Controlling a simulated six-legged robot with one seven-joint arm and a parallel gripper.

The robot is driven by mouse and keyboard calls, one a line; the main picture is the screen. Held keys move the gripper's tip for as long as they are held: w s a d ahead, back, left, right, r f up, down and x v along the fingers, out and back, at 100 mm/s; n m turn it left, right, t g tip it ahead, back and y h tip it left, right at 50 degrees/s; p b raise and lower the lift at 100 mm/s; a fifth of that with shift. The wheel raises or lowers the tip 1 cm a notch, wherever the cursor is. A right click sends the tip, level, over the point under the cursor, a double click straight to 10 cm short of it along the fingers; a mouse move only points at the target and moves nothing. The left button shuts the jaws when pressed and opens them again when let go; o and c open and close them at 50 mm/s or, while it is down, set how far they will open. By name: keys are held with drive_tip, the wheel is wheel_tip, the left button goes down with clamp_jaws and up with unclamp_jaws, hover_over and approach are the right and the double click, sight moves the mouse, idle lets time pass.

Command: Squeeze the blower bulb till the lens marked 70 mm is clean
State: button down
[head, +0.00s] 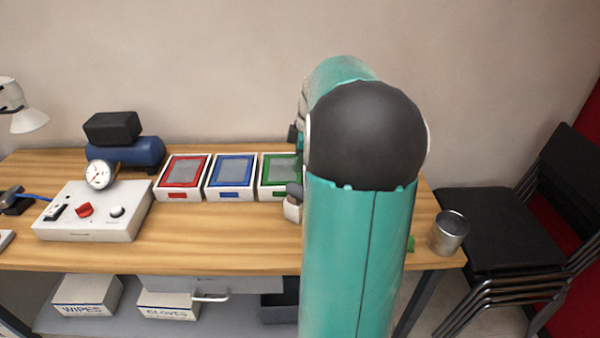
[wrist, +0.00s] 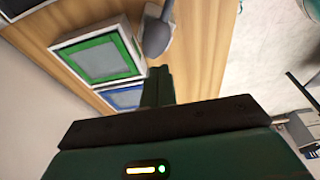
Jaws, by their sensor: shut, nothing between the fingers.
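A grey rounded bulb (wrist: 155,38), which looks like the blower bulb, shows in the wrist view on a white holder (wrist: 152,11). In the head view the grey bulb (head: 294,189) and white holder (head: 292,209) show just left of my arm. My gripper (wrist: 158,72) is shut and empty. Its fingertips appear just below the bulb in the wrist view, with no grip on it; the exact gap is unclear. My arm hides the gripper in the head view. I cannot make out any lens marked 70 mm; my arm covers the table's right part.
Red (head: 183,171), blue (head: 233,171) and green (head: 275,172) framed trays line the table left of my arm. A white control box (head: 95,215) with a gauge (head: 99,174) stands left. A metal cup (head: 450,232) is at the right edge, beside black chairs (head: 485,225). The front middle tabletop is clear.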

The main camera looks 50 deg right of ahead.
drive_tip(key=w+v, duration=0.1)
drive_tip(key=v, duration=0.5)
drive_tip(key=shift+s+r, duration=0.35)
drive_tip(key=shift+r, duration=0.15)
drive_tip(key=shift+a, duration=0.15)
